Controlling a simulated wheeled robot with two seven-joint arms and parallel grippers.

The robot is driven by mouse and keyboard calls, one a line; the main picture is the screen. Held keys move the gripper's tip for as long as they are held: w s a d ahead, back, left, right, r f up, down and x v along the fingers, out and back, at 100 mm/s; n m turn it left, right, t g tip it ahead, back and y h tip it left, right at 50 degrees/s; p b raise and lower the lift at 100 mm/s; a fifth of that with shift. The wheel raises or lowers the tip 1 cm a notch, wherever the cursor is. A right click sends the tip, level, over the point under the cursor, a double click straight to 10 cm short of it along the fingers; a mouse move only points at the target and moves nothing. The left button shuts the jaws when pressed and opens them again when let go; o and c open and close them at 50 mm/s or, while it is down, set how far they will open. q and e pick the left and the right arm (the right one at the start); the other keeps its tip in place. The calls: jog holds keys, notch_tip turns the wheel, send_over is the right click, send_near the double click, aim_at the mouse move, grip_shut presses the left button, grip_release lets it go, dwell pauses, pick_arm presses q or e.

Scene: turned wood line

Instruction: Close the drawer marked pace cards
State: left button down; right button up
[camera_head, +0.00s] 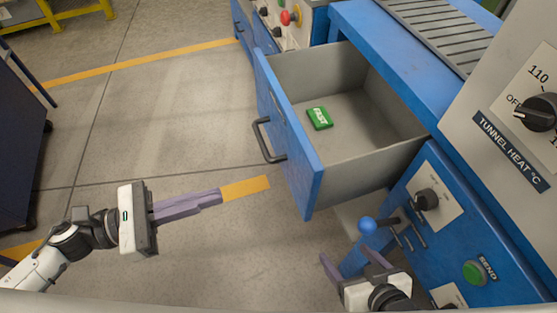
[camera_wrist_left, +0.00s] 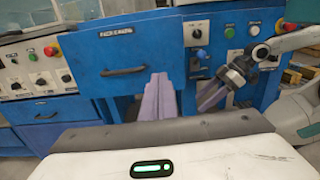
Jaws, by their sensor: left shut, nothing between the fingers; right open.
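The drawer (camera_head: 290,140) stands pulled well out from the blue machine, with a blue front, a dark bar handle (camera_head: 266,140) and a grey inside. A green block marked FAST (camera_head: 319,118) lies in it. The left wrist view shows the drawer front (camera_wrist_left: 120,75) face on, with a small label too blurred to read surely, and its handle (camera_wrist_left: 123,71). My left gripper (camera_head: 220,196) is shut and empty, left of the drawer front and apart from it. My right gripper (camera_head: 350,260) is open near the machine's control panel, below the drawer in the picture.
A blue ball knob (camera_head: 367,225) stands close to my right gripper. The panel carries a black dial (camera_head: 426,199) and a green button (camera_head: 474,272). A roller conveyor (camera_head: 440,30) runs behind the drawer. The floor left of the drawer is clear.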

aim_at(296, 174)
pick_arm(q)
jog(key=p+x, duration=0.1)
jog(key=x, duration=1.2)
jog(key=shift+d+p, duration=0.4)
jog(key=shift+d, duration=0.05)
pick_arm(e)
jog(key=shift+s+r, duration=0.1)
jog(key=shift+r, duration=0.55)
